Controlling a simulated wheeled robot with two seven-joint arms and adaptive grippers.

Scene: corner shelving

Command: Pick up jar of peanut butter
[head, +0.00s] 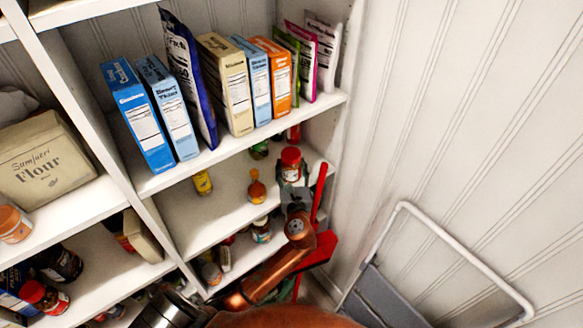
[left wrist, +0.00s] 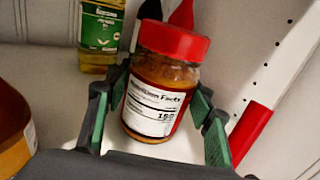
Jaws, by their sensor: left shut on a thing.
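The jar of peanut butter (head: 291,162) has a red lid and stands on the middle shelf near its right end in the head view. In the left wrist view the jar (left wrist: 155,88) shows its red lid, brown contents and a white nutrition label, tilted slightly in the picture. My left gripper (head: 292,185) reaches in from the near side and is shut on the jar, one green-padded finger on each side. The fingers hide part of the jar in the head view. I cannot tell whether the jar's base touches the shelf. My right gripper is not in view.
A green-labelled bottle (left wrist: 101,38) stands behind left of the jar. An orange-brown bottle (head: 256,187) and yellow container (head: 202,183) stand left on the same shelf. Boxes (head: 238,85) line the shelf above. A red-handled object (head: 320,190) is close right; a folding step (head: 385,295) stands right.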

